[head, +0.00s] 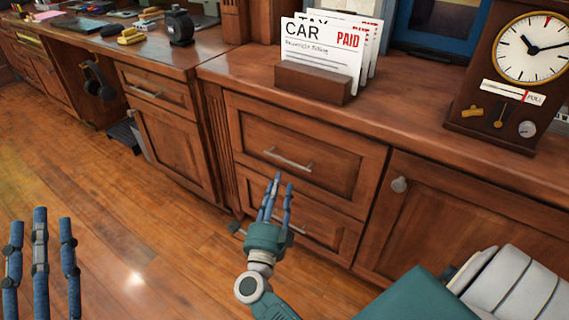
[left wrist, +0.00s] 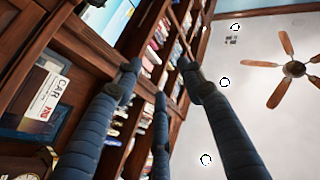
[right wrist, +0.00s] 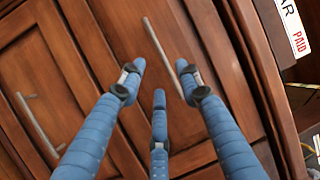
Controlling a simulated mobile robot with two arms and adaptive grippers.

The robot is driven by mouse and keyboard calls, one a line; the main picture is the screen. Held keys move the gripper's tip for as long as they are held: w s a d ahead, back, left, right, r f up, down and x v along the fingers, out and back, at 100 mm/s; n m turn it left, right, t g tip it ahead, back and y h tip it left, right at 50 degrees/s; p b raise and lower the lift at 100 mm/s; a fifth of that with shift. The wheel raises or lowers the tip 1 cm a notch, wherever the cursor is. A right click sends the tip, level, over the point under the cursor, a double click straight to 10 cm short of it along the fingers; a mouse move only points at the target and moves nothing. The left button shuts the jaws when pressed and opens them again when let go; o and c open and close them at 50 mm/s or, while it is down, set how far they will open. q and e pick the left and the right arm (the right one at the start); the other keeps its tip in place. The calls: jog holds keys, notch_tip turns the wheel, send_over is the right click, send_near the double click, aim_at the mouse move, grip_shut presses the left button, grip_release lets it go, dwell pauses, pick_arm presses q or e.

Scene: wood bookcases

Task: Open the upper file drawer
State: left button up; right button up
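The upper file drawer (head: 335,160) is a wooden front below the countertop, shut, with a straight metal bar handle (head: 288,160). A lower drawer (head: 325,230) with a similar handle lies beneath it. My right gripper (head: 277,188) is in front of these drawers, fingers spread, its tips just below the upper handle in the head view. In the right wrist view the upper handle (right wrist: 160,45) runs between and behind the open fingertips; contact cannot be told. My left gripper (head: 40,222) is open and empty at the far left, away from the drawers.
On the countertop above stand a wooden holder (head: 313,84) with paper cards and a clock (head: 510,70). A cabinet door (head: 450,225) with a knob is to the right. Headphones (head: 97,80) hang at the left desk. The wooden floor (head: 140,220) is clear.

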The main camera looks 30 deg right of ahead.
aim_at(284, 166)
pick_arm(q)
jog(key=s+r+t+h+b, duration=0.1)
jog(key=s+r+t, duration=0.2)
jog(key=s+r, duration=0.1)
jog(key=shift+a+r, duration=0.25)
jog(key=shift+r, duration=0.65)
pick_arm(e)
jog(key=x, duration=0.8)
pick_arm(q)
jog(key=shift+s, duration=0.1)
pick_arm(e)
jog(key=shift+c, duration=0.3)
grip_shut()
